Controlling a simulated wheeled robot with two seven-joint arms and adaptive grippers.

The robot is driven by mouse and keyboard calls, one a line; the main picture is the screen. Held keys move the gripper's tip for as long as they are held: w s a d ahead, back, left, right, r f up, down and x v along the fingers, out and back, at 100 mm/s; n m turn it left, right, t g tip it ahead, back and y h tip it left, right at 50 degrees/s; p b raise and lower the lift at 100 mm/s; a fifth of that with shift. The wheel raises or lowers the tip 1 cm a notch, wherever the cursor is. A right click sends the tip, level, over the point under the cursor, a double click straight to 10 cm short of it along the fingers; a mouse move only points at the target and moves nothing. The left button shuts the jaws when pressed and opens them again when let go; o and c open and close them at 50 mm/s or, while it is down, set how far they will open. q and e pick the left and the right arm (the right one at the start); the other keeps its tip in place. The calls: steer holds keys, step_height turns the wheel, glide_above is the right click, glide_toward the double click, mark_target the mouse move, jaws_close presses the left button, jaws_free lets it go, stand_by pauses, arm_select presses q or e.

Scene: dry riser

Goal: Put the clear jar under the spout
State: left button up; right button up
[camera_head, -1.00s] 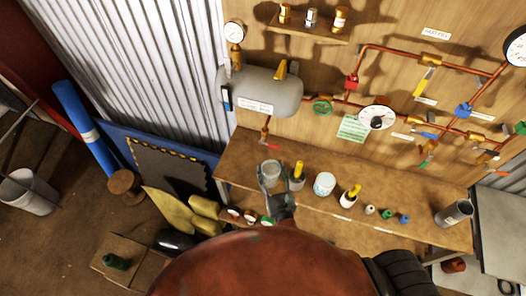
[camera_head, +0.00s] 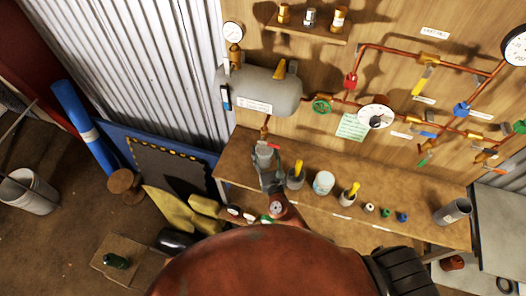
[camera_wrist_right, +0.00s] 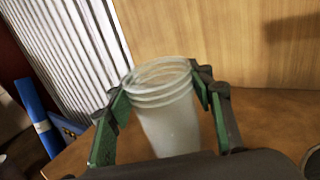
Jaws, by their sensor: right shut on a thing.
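The clear jar (camera_wrist_right: 168,118) is upright between the two fingers of my right gripper in the right wrist view. My right gripper (camera_head: 267,170) is shut on it. In the head view the jar (camera_head: 264,152) shows just beyond the fingers, over the left part of the bench. The spout (camera_head: 265,129), a short copper pipe with a red lever (camera_head: 273,146), hangs from the grey tank (camera_head: 262,93). The jar's top appears at or just below the spout's lower end. I cannot tell whether the jar touches the bench. My left gripper is not in view.
On the wooden bench (camera_head: 233,165), a grey cup with a yellow item (camera_head: 295,178) and a white tub (camera_head: 323,183) stand right of the gripper. Several small coloured parts and a metal cylinder (camera_head: 453,212) are further right. Copper pipes cross the back wall.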

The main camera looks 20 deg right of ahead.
steer(key=o, duration=0.9)
steer(key=shift+f, duration=0.15)
steer(key=o, duration=0.5)
steer(key=shift+c, duration=0.2)
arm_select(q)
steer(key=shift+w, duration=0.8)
arm_select(e)
steer(key=shift+r, duration=0.2)
steer(key=shift+s+f, duration=0.1)
steer(key=shift+s, duration=0.25)
steer(key=s, duration=0.3)
steer(key=s+b, duration=0.1)
steer(key=s, duration=0.6)
steer(key=shift+s+a+b, duration=0.25)
steer(key=shift+s+b, duration=0.05)
steer(key=shift+b, duration=0.05)
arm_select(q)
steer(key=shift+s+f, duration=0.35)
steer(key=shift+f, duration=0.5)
arm_select(e)
steer(key=shift+s, duration=0.4)
